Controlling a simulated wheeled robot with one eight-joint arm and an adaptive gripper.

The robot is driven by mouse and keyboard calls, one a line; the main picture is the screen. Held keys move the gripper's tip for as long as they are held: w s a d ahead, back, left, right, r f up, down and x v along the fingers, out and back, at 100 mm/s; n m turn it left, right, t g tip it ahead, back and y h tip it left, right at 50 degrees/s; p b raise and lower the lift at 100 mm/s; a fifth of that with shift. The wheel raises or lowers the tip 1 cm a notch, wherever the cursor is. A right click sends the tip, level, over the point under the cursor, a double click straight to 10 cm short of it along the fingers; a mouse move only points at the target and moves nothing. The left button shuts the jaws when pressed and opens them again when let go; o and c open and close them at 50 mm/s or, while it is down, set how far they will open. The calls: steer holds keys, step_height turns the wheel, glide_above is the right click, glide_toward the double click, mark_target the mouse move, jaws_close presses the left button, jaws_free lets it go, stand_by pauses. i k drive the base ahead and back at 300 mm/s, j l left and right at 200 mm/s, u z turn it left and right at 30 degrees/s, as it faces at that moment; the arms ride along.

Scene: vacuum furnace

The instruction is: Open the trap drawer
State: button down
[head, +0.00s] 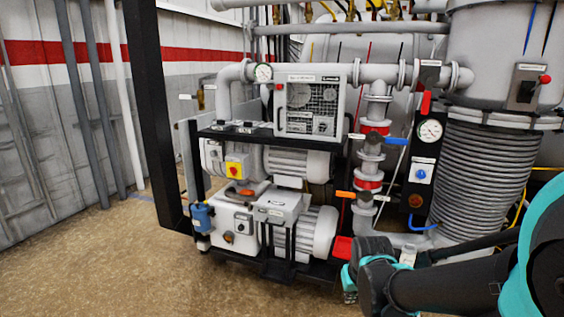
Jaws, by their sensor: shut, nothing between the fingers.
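No part is clearly readable as the trap drawer in the head view. A light grey box (278,208) projects from the front of the pump stand, and a red block (342,248) sits low at the stand's right side; I cannot tell whether either is the drawer. My gripper (349,286) is low in front of the stand's right side, close below the red block. It is small and dark with teal parts, partly hidden by my wrist, and is shut with nothing seen in it. I cannot tell whether it touches anything.
A ribbed grey column (480,170) stands at right. The brown floor (100,260) at left is clear.

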mark_target(280, 217)
steer(key=i+l, duration=0.15)
steer(key=i, duration=0.75)
